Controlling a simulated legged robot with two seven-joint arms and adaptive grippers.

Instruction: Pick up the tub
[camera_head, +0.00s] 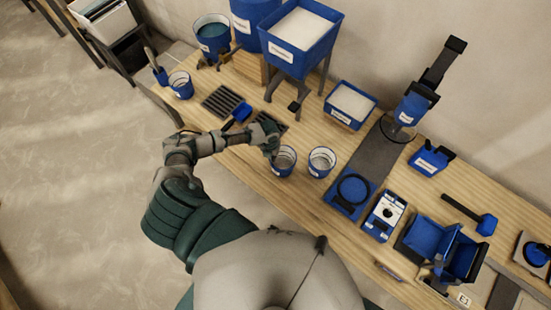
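Two small blue tubs with pale rims stand side by side near the front edge of the wooden bench. The left tub (283,162) is right beside my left gripper (271,147), which comes in from the left over the bench. The right tub (321,162) stands a little apart from it. Another small labelled tub (181,86) stands at the bench's left end. My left gripper's fingers are small and dark at the left tub's rim; I cannot tell whether they touch it or how far they are open. My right gripper is out of view.
The bench (240,165) also holds a dark slotted rack (221,101), a blue scoop or brush (242,112), a white-filled tray (351,104), a dispenser on a stand (412,108), a round blue scale-like device (353,190) and an open blue box (432,238).

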